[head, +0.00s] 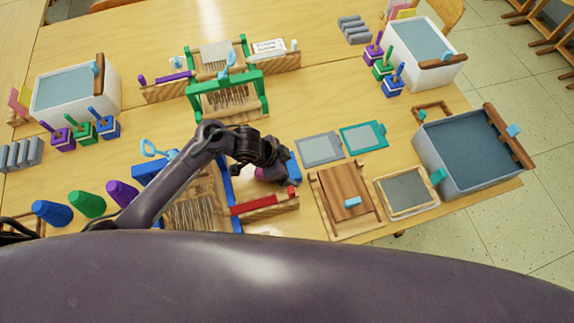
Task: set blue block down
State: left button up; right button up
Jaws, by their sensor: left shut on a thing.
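My left arm reaches in from the lower left, over the weaving frame. My left gripper (278,166) is shut on the blue block (293,169) and holds it above the far end of the tray (275,213). The block shows only in part, behind and to the right of the gripper. A purple thing, mostly hidden, shows just below the gripper. I cannot tell whether the block touches anything. My right gripper is not in view.
A blue-sided weaving frame (232,197) lies left of the tray. A green loom (227,97) stands behind. Grey screens (319,149), a wooden press (345,201) and a large grey tub (458,152) are to the right. Colored cones (88,204) stand at left.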

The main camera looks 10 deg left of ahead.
pick_arm(q)
jog(key=shift+f, duration=0.15)
jog(key=o, duration=0.7)
jog(key=shift+c, duration=0.2)
